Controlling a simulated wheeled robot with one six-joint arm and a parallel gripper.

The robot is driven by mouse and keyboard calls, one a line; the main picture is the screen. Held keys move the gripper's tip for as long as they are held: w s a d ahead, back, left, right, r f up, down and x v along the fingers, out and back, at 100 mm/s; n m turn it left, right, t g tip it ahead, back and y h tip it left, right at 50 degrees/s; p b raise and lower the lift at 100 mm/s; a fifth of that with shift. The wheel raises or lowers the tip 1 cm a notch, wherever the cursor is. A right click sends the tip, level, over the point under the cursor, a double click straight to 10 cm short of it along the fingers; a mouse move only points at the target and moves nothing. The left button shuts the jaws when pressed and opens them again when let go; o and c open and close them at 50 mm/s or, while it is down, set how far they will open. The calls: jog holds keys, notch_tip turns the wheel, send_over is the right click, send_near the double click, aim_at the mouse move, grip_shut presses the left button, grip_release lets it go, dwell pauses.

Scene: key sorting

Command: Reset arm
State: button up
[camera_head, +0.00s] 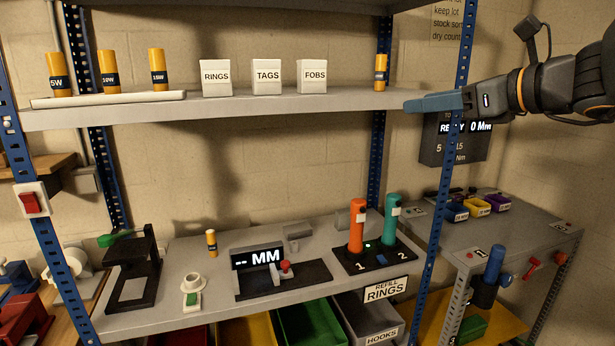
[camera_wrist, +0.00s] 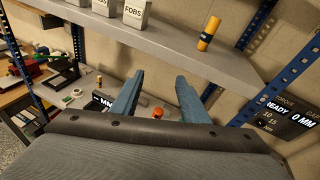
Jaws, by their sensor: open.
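My gripper (camera_head: 436,103) reaches in from the right in the head view, in front of the right end of the upper shelf. In the wrist view its two blue-grey fingers (camera_wrist: 156,98) stand apart with nothing between them. Beyond the fingers lie the upper shelf and part of the lower bench. The gripper holds nothing. From the head view alone the gap between the fingers does not show.
The upper shelf (camera_head: 300,101) carries several yellow cylinders and white boxes, with one yellow cylinder (camera_head: 380,72) near my gripper. A blue upright (camera_head: 447,150) stands close by. The lower bench (camera_head: 190,260) holds an orange (camera_head: 357,225) and a teal cylinder (camera_head: 391,220).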

jog(key=s+a+f+n+g+h+b, duration=0.1)
jog(key=s+f+n+g, duration=0.3)
jog(key=f+n, duration=0.5)
jog(key=s+a+f+n+g+h+b, duration=0.1)
jog(key=s+f+n+g+h, duration=0.2)
jog(key=f, duration=1.6)
jog(key=s+a+f+n+g+h+b, duration=0.1)
jog(key=s+f+n+g+h, duration=0.3)
jog(key=s+f+n, duration=0.4)
notch_tip(320, 180, down, 6)
jog(key=n, duration=0.7)
jog(key=shift+a+f+n+g+b, duration=0.15)
jog(key=shift+f+n+g+b, duration=0.1)
jog(key=shift+n+g+b, duration=0.1)
